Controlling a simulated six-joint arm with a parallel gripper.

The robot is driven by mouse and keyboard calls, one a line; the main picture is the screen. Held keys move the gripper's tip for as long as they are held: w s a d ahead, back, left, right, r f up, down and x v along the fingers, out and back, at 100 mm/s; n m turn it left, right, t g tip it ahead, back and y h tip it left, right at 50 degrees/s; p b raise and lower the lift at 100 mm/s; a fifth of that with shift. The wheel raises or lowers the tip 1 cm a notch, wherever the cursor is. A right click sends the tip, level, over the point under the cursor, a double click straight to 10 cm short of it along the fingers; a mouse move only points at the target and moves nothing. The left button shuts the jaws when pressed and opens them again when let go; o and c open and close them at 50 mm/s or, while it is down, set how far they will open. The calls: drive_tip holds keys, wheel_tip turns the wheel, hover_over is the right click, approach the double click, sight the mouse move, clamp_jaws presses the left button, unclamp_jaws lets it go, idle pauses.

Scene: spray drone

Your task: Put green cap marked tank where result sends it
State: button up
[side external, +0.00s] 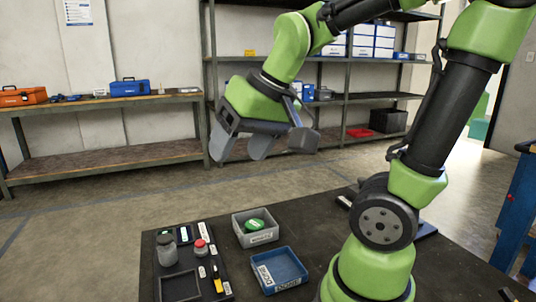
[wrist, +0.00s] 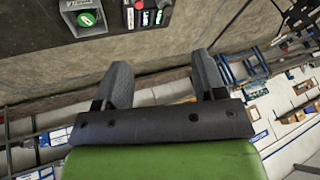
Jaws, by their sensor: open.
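The green cap marked tank (side external: 255,225) sits inside a grey tray (side external: 240,241) on the dark table. Its round green top, with a white mark, also shows in the wrist view (wrist: 85,18). A blue tray (side external: 296,283) with white labels lies in front of the grey one and looks empty; its lettering is too small to read surely. My gripper (side external: 240,152) is open and empty, high above and behind the trays. Its two grey fingers stand apart in the wrist view (wrist: 162,68). I cannot read any result in these frames.
Left of the trays, a dark board (side external: 205,283) carries a grey-lidded jar (side external: 167,251), a red-capped bottle (side external: 200,248), a yellow item (side external: 218,284) and small labels. Shelving (side external: 345,97) and a bench (side external: 110,158) with toolboxes stand behind. Free table lies right of the grey tray.

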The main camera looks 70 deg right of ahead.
drive_tip(key=s+a+n+t+y, duration=0.1)
drive_tip(key=s+a, duration=0.3)
drive_tip(key=s, duration=0.2)
drive_tip(key=shift+a+r+n+y, duration=0.25)
drive_tip(key=shift+r+n+y, duration=0.05)
drive_tip(key=shift+r, duration=0.15)
idle(0.6)
